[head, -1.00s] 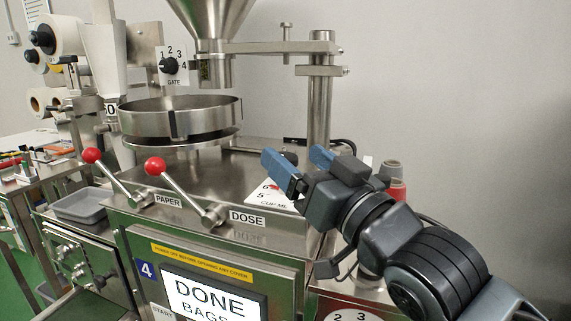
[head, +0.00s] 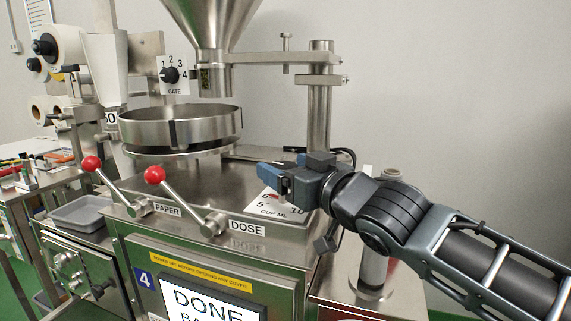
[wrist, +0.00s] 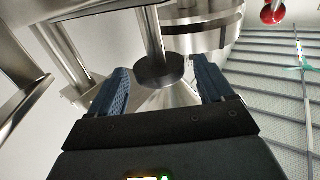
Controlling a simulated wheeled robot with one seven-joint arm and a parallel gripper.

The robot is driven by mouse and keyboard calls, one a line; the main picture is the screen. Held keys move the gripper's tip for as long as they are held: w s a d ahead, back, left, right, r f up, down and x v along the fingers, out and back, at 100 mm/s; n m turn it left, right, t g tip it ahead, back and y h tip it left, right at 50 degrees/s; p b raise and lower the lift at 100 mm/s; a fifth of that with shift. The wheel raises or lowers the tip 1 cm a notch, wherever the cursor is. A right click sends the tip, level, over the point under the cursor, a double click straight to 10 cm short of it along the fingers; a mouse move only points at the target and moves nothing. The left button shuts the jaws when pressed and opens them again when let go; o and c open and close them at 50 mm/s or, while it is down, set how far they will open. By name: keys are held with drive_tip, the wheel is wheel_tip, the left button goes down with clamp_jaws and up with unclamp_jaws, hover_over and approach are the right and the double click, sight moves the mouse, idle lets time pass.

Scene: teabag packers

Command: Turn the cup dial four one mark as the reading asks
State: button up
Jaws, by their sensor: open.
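The white cup dial plate (head: 268,208), marked CUP ML with 5, 6 and 10 showing, lies on the steel machine top. A small red mark shows on it. My gripper (head: 283,170) is open over the plate's far side and hides much of it, so the knob and its setting cannot be read. In the wrist view, my blue fingers (wrist: 160,76) stand apart with a dark round part (wrist: 160,70) seen between them. I cannot tell whether that part is the dial's knob or whether the fingers touch anything. The machine carries a blue number 4 label (head: 146,275).
The display (head: 208,305) shows DONE. Red-knobbed PAPER (head: 91,163) and DOSE (head: 155,175) levers stand left of the plate. A GATE dial (head: 171,75), steel pan (head: 180,125), hopper (head: 212,25) and steel column (head: 320,105) are behind. Wall space at right is clear.

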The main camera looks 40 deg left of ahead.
drive_tip(key=shift+w+a, duration=0.15)
drive_tip(key=shift+a, duration=0.4)
drive_tip(key=c, duration=1)
drive_tip(key=shift+o, duration=0.2)
